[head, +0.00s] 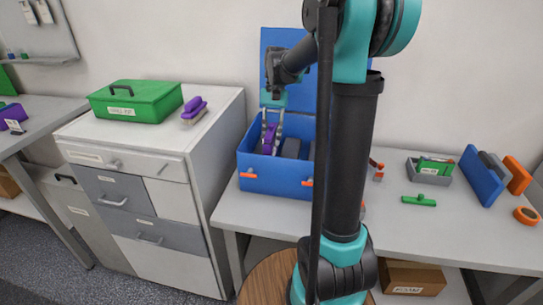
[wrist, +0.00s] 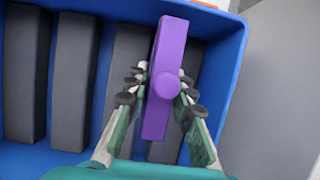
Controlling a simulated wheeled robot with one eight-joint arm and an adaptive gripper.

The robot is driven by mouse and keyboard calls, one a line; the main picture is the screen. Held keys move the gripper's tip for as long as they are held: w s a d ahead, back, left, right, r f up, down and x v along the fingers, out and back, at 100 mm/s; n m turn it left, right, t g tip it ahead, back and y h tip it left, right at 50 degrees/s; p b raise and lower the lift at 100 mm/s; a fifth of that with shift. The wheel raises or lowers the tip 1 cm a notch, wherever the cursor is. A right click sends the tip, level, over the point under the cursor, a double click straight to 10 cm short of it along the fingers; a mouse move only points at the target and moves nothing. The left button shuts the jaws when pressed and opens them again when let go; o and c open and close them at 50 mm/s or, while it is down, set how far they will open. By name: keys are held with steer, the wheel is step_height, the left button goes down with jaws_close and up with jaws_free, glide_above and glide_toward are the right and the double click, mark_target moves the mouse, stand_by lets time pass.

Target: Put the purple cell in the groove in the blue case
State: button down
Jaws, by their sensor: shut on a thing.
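My gripper (wrist: 163,78) is shut on the purple cell (wrist: 164,48), with one finger on each side of it. The cell is long, with a round purple knob facing the wrist camera. In the wrist view it lies lengthwise over dark grey blocks inside the blue case (wrist: 230,85), slightly tilted against them. In the head view my gripper (head: 272,125) points down into the open blue case (head: 255,183), the purple cell (head: 268,140) between its fingers. I cannot tell whether the cell touches the case floor. The groove under it is hidden.
The case's blue lid (head: 275,42) stands open behind. Orange latches (head: 248,173) are on its front. A cabinet with a green box (head: 135,102) and a purple-handled brush (head: 194,108) stands left. A small grey tray (head: 430,170) and upright blue panel (head: 480,180) are right.

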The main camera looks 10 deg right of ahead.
steer(key=shift+f, duration=3.8)
steer(key=shift+f, duration=0.15)
steer(key=c, duration=1.3)
jaws_free()
steer(key=v, duration=1.2)
